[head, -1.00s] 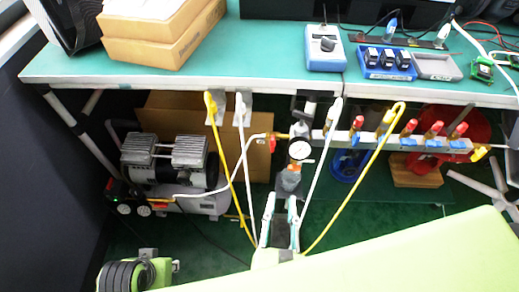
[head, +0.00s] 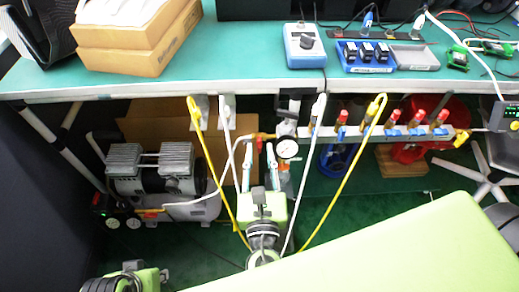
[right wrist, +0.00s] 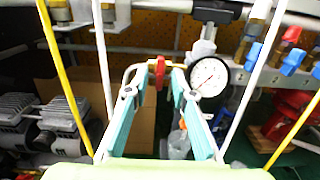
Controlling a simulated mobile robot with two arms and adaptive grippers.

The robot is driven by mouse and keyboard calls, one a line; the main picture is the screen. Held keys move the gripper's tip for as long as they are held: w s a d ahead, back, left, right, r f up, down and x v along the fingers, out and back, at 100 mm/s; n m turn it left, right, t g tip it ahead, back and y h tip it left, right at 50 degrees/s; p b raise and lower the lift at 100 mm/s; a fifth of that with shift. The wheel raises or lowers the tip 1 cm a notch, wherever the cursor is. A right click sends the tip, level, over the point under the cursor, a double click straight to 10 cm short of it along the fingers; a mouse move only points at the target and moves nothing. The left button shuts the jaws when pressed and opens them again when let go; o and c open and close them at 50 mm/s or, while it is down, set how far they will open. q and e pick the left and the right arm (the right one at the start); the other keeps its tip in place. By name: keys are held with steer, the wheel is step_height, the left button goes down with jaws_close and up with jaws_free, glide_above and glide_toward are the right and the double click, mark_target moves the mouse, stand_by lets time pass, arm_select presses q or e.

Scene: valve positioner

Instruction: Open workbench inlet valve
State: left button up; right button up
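The inlet valve has a red handle (right wrist: 160,73) on a brass fitting left of the round white pressure gauge (right wrist: 209,77), under the bench. The gauge also shows in the head view (head: 287,148). My right gripper (head: 258,152) points away from me toward the valve. In the right wrist view its two teal fingers (right wrist: 159,92) are spread apart, with the red handle showing between their tips. The fingers look empty; I cannot tell whether they touch the handle. My left gripper's fingers are not visible.
Yellow and white hoses hang on both sides of my right gripper. A manifold (head: 385,132) with several red and blue valves runs right of the gauge. A compressor (head: 150,175) stands on the floor at left. The green workbench top (head: 225,66) overhangs the valve.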

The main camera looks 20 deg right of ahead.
steer(key=shift+w+d, duration=0.15)
steer(key=shift+w, duration=0.45)
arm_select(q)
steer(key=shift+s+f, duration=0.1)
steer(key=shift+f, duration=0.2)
arm_select(e)
jaws_close()
